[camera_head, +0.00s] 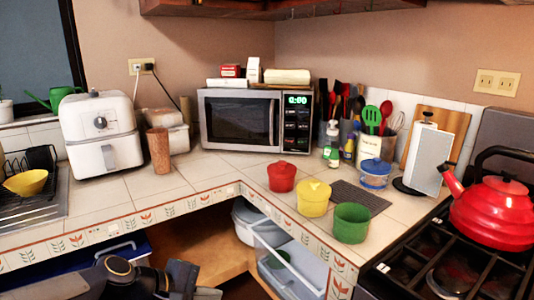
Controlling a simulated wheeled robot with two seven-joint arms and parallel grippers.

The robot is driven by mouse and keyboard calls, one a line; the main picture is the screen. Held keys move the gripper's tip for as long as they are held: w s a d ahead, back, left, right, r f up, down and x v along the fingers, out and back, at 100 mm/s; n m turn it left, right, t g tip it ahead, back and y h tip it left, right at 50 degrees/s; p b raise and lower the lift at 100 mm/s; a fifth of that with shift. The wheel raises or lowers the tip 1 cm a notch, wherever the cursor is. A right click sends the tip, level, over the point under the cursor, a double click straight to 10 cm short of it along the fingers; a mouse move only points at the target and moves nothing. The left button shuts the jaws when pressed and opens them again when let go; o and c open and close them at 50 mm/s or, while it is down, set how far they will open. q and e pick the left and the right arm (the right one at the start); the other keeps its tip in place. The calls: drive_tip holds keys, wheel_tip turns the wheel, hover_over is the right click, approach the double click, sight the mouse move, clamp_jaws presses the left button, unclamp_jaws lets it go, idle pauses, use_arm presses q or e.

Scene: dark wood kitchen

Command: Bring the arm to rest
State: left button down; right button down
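My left arm comes in low from the left, in front of the counter's tiled front edge. Its dark gripper (193,284) is at the bottom of the view, cut by the frame edge, over the open shelf space below the counter. I see nothing held in it, but the finger gap is not clear. It is apart from the counter things. My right gripper is out of view.
On the tiled counter (215,172) stand a microwave (240,120), an air fryer (98,130), and red (282,177), yellow (313,198) and green (351,223) pots. A red kettle (495,213) sits on the stove. A clear drawer (290,265) stands below the counter.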

use_arm(q)
drive_tip(key=s+a+f+m+y, duration=0.15)
drive_tip(key=s+a+m, duration=0.3)
drive_tip(key=s, duration=0.55)
drive_tip(key=s+a+f+m+y, duration=0.1)
drive_tip(key=s+a+m+y, duration=0.25)
drive_tip(key=s+m, duration=0.45)
wheel_tip(320, 180, up, 14)
drive_tip(key=s+n+p, duration=0.2)
drive_tip(key=p, duration=1.2)
drive_tip(key=shift+a, duration=0.35)
